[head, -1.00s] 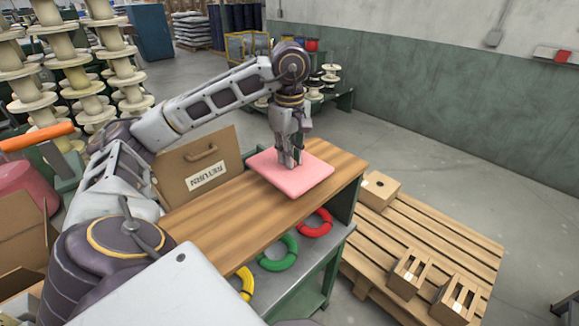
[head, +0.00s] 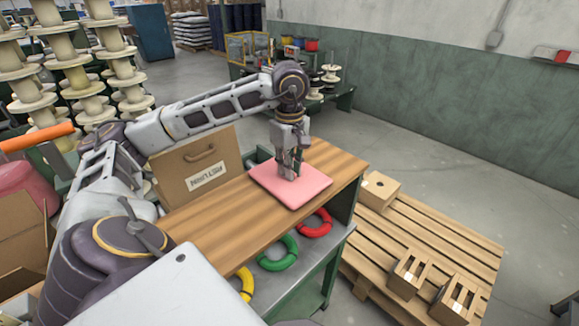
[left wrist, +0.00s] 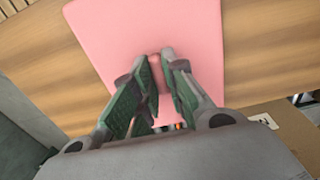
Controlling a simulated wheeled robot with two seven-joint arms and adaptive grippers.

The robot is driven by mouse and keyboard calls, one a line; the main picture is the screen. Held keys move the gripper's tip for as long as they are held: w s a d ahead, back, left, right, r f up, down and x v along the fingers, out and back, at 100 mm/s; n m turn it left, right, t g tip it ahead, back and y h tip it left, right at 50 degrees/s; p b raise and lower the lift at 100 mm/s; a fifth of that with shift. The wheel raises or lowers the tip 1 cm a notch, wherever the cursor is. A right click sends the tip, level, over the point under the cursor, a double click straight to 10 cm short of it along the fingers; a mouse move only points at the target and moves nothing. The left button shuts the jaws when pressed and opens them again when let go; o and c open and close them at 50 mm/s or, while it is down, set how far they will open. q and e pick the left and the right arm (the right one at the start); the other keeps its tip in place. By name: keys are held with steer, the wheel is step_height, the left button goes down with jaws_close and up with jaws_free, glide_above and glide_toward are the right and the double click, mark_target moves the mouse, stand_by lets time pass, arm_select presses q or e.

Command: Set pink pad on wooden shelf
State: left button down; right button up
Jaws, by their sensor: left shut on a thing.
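The pink pad (head: 298,192) is a flat square over the right part of the wooden shelf (head: 215,212). It looks flat and level with the shelf top; I cannot tell for sure whether it touches all over. My left gripper (head: 288,174) points down at the pad's back half and is shut on it. In the left wrist view the pad (left wrist: 150,28) lies beyond the fingertips (left wrist: 158,62), with wood grain on both sides of it. The part between the fingers is mostly hidden. My right gripper is not in view.
A brown box marked RETURN (head: 196,168) stands behind the shelf. Green (head: 279,254), red (head: 318,224) and yellow (head: 246,283) rings lie on the level below. A wooden pallet (head: 425,240) with small boxes is at the right. The shelf's left part is clear.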

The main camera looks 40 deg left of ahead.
arm_select(q)
steer(key=shift+f, duration=0.1)
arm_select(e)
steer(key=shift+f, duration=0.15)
arm_select(q)
steer(key=c, duration=1.9)
jaws_free()
steer(key=o, duration=0.4)
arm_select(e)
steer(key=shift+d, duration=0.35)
arm_select(q)
steer(key=shift+o, duration=0.2)
